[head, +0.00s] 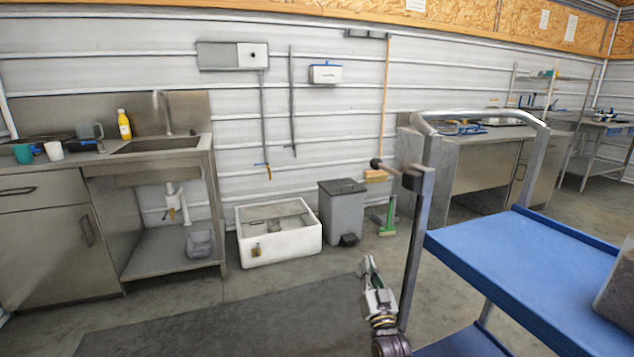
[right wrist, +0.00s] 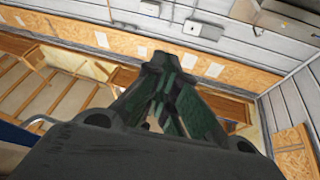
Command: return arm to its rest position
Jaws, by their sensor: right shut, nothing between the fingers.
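My right gripper (head: 370,268) shows low in the middle of the head view, pointing up, just left of a dark upright post (head: 417,245) by the blue cart. Its fingers are together with nothing between them. In the right wrist view the dark green fingers (right wrist: 160,68) meet at their tips, against the wall and the wooden ceiling panels. My left gripper is in neither view.
A blue cart (head: 530,262) with a metal handle stands at the right, close to my right arm. A white basin (head: 279,232), a grey bin (head: 342,210) and a sink counter (head: 45,255) line the wall.

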